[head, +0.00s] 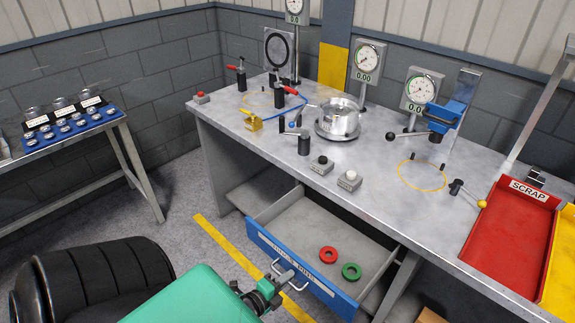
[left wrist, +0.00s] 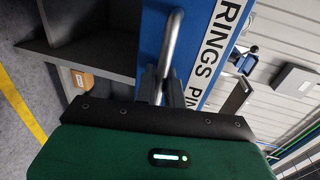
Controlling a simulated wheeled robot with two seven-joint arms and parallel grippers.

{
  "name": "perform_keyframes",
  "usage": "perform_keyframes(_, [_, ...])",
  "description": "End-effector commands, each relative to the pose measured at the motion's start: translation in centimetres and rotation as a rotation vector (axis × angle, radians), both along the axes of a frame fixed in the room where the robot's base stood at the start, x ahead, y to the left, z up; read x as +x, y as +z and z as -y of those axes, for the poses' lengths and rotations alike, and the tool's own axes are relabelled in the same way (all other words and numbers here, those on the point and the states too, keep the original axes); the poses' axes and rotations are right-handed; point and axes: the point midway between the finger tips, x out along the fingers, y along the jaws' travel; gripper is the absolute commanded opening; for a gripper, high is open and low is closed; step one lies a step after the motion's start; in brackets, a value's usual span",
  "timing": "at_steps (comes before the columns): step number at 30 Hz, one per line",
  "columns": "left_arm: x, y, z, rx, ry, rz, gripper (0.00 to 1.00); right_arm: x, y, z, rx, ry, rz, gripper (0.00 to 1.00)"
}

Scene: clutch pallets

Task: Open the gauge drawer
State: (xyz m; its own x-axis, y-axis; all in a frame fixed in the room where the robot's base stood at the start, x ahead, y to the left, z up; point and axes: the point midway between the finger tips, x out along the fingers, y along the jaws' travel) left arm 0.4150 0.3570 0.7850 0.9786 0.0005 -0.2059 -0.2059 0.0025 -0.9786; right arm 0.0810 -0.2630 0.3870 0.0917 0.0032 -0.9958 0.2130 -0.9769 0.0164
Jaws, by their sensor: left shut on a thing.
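The gauge drawer (head: 262,243) is pulled out from under the workbench in the head view, and its inside shows. Its blue front carries a white label, which reads "RINGS PINS" in part in the left wrist view (left wrist: 218,50). A red ring (head: 328,254) and a green ring (head: 351,271) lie flat on the drawer floor. My left gripper (head: 284,279) is at the middle of the drawer front. Its fingers (left wrist: 163,88) are shut on the metal bar handle (left wrist: 173,38) in the left wrist view. My right gripper is not in view.
A side table (head: 60,160) with a blue rack stands at the left. Floor with a yellow line (head: 235,255) lies before the drawer.

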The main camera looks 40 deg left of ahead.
Motion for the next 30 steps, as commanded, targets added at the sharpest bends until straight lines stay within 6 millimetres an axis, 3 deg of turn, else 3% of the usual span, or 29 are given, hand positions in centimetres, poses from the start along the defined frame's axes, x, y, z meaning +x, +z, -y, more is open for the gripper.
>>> perform_keyframes(3, [0.0, 0.0, 0.0, 0.000, 0.000, 0.000, 0.00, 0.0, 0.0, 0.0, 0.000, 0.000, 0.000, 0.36])
perform_keyframes(4, [0.0, 0.0, 0.0, 0.000, 0.000, 0.000, 0.15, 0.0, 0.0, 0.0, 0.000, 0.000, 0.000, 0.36])
perform_keyframes(6, [0.0, 0.0, 0.0, 0.000, 0.000, 0.000, 0.25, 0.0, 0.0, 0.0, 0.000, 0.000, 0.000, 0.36])
perform_keyframes(17, [-0.4, 0.0, 0.0, 0.000, 0.000, -0.001, 0.25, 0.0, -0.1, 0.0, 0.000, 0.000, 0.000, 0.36])
perform_keyframes(23, [-2.8, 0.3, 0.0, 0.000, 0.001, -0.003, 0.25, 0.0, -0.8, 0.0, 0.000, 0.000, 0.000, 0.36])
perform_keyframes(30, [-7.0, 1.1, 0.0, 0.000, 0.001, -0.004, 0.25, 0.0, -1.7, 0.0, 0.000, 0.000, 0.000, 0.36])
